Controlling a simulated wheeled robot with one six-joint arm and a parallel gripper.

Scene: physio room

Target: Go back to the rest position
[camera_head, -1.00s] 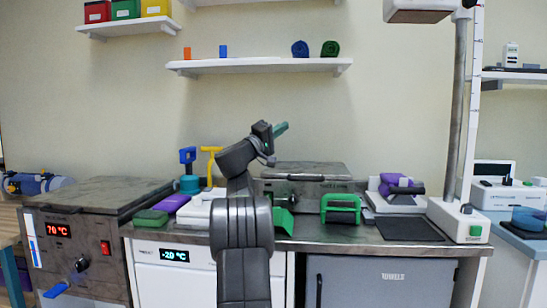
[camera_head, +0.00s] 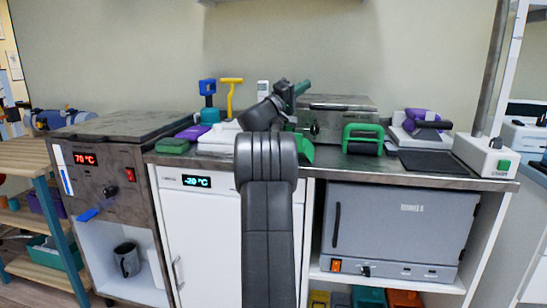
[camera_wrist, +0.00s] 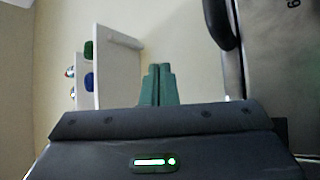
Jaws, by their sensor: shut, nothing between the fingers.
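My gripper (camera_head: 302,88) is raised above the back of the counter, in front of the steel box with a lid (camera_head: 345,103). In the wrist view its two green fingers (camera_wrist: 158,70) stand side by side, closed together with nothing between them. My dark arm rises in front of the counter and hides part of what lies behind it.
The counter (camera_head: 450,178) holds a green-handled roller (camera_head: 363,138), a purple item (camera_head: 424,118), a dark mat (camera_head: 432,162) and a green block (camera_head: 173,146). A steel heater unit (camera_head: 95,160) stands left. A pole (camera_head: 491,75) rises right. Air above the counter is open.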

